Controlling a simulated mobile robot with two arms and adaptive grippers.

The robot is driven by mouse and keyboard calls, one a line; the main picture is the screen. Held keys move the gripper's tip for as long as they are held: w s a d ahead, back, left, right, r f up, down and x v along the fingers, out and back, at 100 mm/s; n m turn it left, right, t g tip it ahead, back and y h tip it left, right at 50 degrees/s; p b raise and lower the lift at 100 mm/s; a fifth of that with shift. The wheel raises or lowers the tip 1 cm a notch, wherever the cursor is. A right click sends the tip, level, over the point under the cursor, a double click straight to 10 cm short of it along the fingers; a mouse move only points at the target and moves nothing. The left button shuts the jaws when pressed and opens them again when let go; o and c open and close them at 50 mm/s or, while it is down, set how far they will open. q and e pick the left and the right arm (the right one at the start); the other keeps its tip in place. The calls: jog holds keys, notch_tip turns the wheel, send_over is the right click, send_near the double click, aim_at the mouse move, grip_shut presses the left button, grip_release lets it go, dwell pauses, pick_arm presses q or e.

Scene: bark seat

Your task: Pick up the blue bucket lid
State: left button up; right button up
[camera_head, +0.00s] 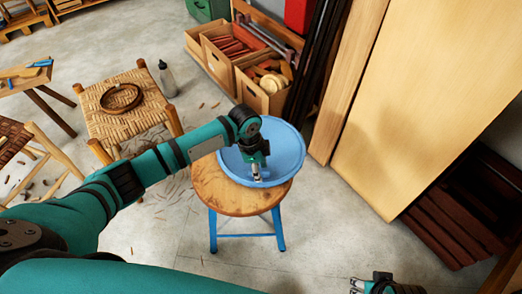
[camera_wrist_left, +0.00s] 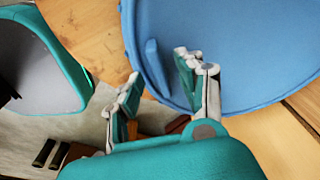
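The blue bucket lid (camera_head: 283,145) is a round, shallow disc with a raised rim. It lies on the round wooden top of a blue-legged stool (camera_head: 220,192) and reaches past its far edge. My left gripper (camera_head: 257,174) is over the near part of the lid. In the left wrist view, the left gripper (camera_wrist_left: 160,78) is open, one finger over the lid (camera_wrist_left: 235,50) and the other outside its rim. A raised blue tab (camera_wrist_left: 155,62) at the rim shows near the gap. I cannot tell whether the fingers touch it. My right gripper (camera_head: 372,286) is partly cut off at the bottom edge.
A woven stool (camera_head: 125,125) with a brown ring (camera_head: 121,98) stands to the left, a bottle (camera_head: 167,77) behind it. Open floor (camera_head: 330,215) lies right of the stool.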

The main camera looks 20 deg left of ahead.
pick_arm(q)
jog(key=shift+f, duration=0.2)
jog(key=c, duration=0.8)
jog(key=shift+r, duration=0.15)
